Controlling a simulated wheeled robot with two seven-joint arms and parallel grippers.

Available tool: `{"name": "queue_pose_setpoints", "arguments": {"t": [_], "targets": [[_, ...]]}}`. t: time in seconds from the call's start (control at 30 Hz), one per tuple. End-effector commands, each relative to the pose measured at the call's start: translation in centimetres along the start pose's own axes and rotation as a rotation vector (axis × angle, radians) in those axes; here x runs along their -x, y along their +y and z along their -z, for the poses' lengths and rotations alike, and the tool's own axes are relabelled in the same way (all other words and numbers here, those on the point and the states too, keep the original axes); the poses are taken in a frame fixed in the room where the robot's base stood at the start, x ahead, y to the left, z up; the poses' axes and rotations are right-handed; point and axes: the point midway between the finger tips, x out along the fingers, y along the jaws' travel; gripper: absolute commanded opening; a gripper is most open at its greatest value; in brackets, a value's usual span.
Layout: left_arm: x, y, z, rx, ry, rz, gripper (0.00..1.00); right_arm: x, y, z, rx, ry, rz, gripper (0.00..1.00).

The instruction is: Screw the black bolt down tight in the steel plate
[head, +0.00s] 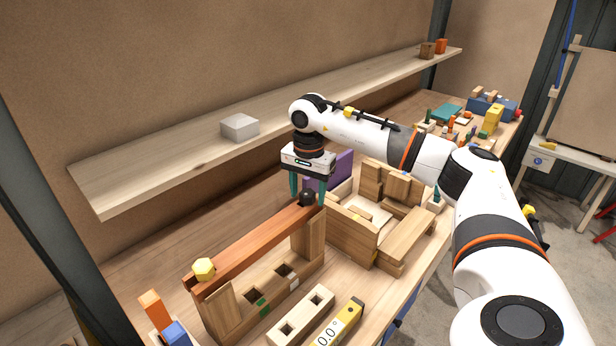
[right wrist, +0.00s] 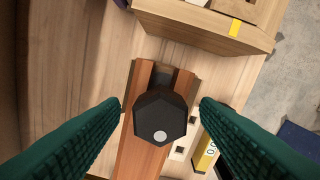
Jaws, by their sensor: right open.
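The black hex-headed bolt (head: 307,198) stands at the far right end of a long reddish-brown wooden beam. In the right wrist view the bolt head (right wrist: 160,117) is large, with a pale round spot on its top. My right gripper (head: 308,188) points down over it. Its two green ribbed fingers are on either side of the head and apart from it in the right wrist view (right wrist: 161,108). A dark grey strip (right wrist: 160,78), perhaps the steel plate, shows just beyond the head. The head hides the bolt's shaft and how deep it sits. My left gripper is out of view.
A yellow hex bolt (head: 204,268) sits at the beam's (head: 250,240) near end. Wooden supports stand below it. A wooden box-like frame (head: 385,225) is close on the right, a purple block (head: 338,165) behind. A shelf (head: 180,165) with a grey block (head: 240,127) runs along the wall.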

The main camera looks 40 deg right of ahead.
Motion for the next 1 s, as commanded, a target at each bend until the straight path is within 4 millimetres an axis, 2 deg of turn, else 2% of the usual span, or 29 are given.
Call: {"name": "queue_pose_setpoints", "arguments": {"t": [0.27, 0.6, 0.77, 1.0], "targets": [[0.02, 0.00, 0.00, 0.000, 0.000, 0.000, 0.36, -0.20, -0.01, -0.01, 0.000, 0.000, 0.000, 0.56], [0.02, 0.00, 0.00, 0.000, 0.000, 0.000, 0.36, -0.17, -0.02, -0.01, 0.000, 0.000, 0.000, 0.03], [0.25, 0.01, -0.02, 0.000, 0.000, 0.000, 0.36, -0.13, -0.02, 0.02, -0.075, -0.001, 0.001, 0.03], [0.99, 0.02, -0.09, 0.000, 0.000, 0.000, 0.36, -0.19, 0.02, 0.07, -0.455, -0.009, 0.003, 0.03]]}}
